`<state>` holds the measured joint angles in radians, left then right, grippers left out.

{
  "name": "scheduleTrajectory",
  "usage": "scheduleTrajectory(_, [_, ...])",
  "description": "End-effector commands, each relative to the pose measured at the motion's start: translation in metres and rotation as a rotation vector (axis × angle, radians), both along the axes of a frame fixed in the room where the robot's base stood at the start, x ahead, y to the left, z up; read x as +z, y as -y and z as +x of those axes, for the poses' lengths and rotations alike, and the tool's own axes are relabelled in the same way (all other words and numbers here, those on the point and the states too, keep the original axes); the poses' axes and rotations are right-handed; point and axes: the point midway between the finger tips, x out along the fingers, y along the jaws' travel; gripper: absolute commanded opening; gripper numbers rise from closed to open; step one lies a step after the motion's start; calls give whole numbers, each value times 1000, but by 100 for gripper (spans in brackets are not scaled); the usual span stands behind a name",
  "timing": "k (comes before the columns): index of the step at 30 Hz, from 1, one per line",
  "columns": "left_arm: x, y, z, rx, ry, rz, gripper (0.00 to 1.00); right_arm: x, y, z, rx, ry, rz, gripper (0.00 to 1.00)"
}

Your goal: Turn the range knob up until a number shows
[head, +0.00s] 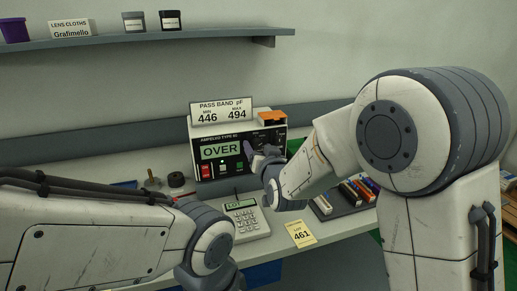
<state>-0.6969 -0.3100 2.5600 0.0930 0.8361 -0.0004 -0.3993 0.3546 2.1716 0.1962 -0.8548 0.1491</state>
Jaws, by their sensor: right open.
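The meter (197,133), labelled AMPEUS TYPE, stands on the bench against the wall. Its green display (221,150) reads OVER, with no number on it. My right gripper (262,154) is open in front of the right part of the meter's face. The gripper covers that part, so I cannot make out the range knob or tell whether the fingers touch it. My left arm crosses the lower left; its gripper does not show.
A sign (221,110) reading 446 and 494 and an orange-topped box (272,118) sit on the meter. A keypad device (246,219), a yellow card (300,234) marked 461 and a dark tray (345,204) of coloured sticks lie in front. A shelf (150,38) hangs above.

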Motion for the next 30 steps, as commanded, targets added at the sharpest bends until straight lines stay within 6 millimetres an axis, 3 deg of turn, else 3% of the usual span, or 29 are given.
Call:
scheduleTrajectory(5, [-3,0,0,0,0,0,0,1,2,-11,1,0,0,68])
scheduleTrajectory(18, [-13,0,0,0,0,0,0,10,22,-88,1,2,1,68])
scheduleTrajectory(24, [-14,0,0,0,0,0,0,11,26,-101,0,0,0,68])
scheduleTrajectory(30, [-13,0,0,0,0,0,0,11,26,-101,0,0,0,68])
